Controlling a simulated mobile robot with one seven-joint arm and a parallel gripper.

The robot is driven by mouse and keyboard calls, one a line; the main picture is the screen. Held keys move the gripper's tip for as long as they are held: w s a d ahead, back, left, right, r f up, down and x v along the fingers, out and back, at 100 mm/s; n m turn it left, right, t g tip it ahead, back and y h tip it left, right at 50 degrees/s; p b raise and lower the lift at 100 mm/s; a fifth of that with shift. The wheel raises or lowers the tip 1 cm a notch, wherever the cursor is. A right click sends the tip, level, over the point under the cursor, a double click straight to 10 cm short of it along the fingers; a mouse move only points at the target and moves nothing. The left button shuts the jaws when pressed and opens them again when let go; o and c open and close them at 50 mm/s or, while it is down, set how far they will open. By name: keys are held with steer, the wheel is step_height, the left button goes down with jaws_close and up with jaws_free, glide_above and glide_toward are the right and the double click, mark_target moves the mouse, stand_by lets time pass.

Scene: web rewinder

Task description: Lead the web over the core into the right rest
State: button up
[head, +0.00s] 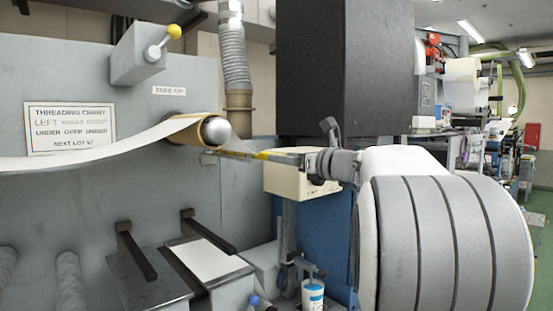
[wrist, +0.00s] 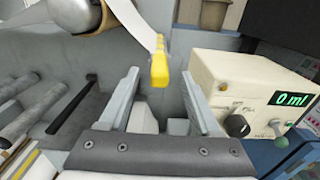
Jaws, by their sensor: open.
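The white web (head: 80,162) comes in from the left and reaches the brown core (head: 180,136), which has a rounded silver end (head: 216,130). In the wrist view a white strip of web (wrist: 136,18) runs down beside the core's silver end (wrist: 75,12) to a yellow end tab (wrist: 159,70). My gripper (wrist: 160,88) is open, with the tab between or just beyond its fingertips; contact cannot be told. Which part is the right rest cannot be told.
Two dark bars (head: 210,231) (head: 136,252) stick out of the grey machine wall below the core. A cream box with a green display (wrist: 245,95) stands close to my gripper's right. A threading chart (head: 70,128) hangs on the wall. A dark cabinet (head: 345,70) stands behind.

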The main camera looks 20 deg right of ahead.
steer(key=v, duration=1.3)
steer(key=shift+a, duration=0.15)
